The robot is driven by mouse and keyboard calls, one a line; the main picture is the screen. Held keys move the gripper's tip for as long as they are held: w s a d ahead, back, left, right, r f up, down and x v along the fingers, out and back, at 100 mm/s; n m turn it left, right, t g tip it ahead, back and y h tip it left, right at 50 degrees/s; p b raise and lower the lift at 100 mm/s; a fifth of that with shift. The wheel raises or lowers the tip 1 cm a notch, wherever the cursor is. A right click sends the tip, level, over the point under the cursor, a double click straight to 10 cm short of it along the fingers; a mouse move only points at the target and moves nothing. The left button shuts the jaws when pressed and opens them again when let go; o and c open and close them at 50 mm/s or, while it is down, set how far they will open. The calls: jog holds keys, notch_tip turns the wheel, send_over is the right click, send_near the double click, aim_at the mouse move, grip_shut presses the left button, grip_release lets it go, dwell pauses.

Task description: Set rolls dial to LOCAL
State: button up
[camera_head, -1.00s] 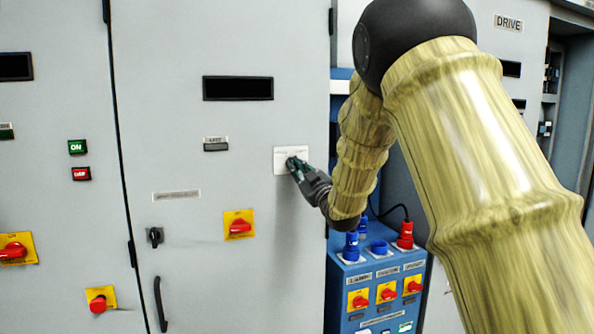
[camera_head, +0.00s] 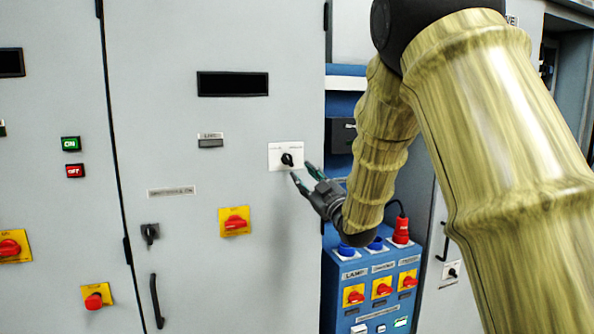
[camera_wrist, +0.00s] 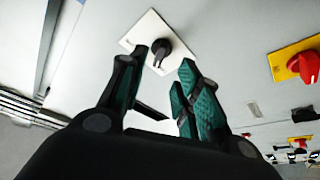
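The rolls dial (camera_head: 287,159) is a black knob on a white plate (camera_head: 275,150) on the grey cabinet door. The plate's lettering is too small to read. In the wrist view, the black knob (camera_wrist: 160,50) sits on its white plate (camera_wrist: 143,28) just beyond the fingertips. My gripper (camera_head: 303,172) is open and empty, just right of and below the dial in the head view. In the wrist view, my gripper (camera_wrist: 163,58) shows its two green-padded fingers spread apart, with the knob seen between their tips. They appear apart from the knob.
A red-on-yellow switch (camera_head: 235,222) is on the same door, below left of the dial. A black door handle (camera_head: 156,302) and a small black knob (camera_head: 150,233) are further left. A blue socket box (camera_head: 345,275) stands below my arm. The door below the dial is clear.

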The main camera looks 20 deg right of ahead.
jog(key=v, duration=0.5)
dwell(0.7)
